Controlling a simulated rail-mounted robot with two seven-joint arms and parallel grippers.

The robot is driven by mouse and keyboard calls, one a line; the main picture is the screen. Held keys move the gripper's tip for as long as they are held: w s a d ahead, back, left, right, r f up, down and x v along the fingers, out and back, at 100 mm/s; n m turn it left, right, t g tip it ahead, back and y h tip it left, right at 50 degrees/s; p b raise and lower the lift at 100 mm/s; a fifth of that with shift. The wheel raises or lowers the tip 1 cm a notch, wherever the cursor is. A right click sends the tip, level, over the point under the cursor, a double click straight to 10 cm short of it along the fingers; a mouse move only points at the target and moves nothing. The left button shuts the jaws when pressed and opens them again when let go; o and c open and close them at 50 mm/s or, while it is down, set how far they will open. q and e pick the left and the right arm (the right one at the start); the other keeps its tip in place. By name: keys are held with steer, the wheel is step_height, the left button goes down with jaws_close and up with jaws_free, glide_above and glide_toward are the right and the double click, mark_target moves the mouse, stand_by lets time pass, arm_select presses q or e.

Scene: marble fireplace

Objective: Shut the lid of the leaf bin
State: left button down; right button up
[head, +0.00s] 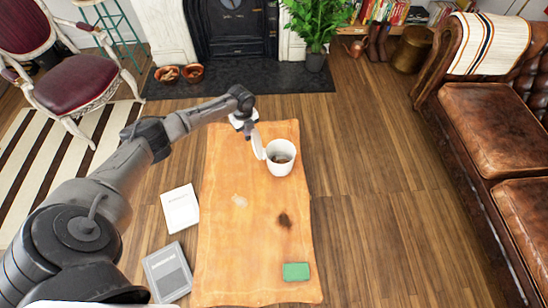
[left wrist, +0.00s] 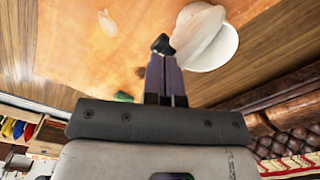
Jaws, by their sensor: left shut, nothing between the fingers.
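The leaf bin (head: 281,160) is a small white round tub on the far part of the wooden table, with brown matter inside. Its white lid (head: 258,142) stands open, roughly upright, at the bin's left rim. My left gripper (head: 247,126) is beside the lid, on the side away from the bin's opening. Its fingers (left wrist: 163,45) are shut and empty, with the tips close to the lid. I cannot tell whether they touch it. My right gripper is not in view.
The table (head: 225,250) also bears a dark crumbly heap (head: 285,220), a pale patch (head: 240,201) and a green block (head: 296,271). A white book (head: 180,208) and a grey book (head: 167,272) lie left of the table. A leather sofa (head: 480,130) stands at right; floor between is clear.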

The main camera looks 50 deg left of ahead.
arm_select(q)
steer(key=shift+w+d+b, duration=0.4)
steer(key=shift+w+d, duration=0.35)
steer(key=shift+w, duration=0.35)
steer(key=shift+w+d+f, duration=0.15)
steer(key=shift+w+d, duration=0.3)
steer(key=shift+w, duration=0.2)
steer(key=w+d+b, duration=0.2)
steer(key=w, duration=0.1)
steer(key=shift+w+d, duration=0.15)
steer(key=shift+d, duration=0.15)
steer(key=shift+r, duration=0.25)
step_height(320, 180, up, 6)
steer(key=p, duration=0.6)
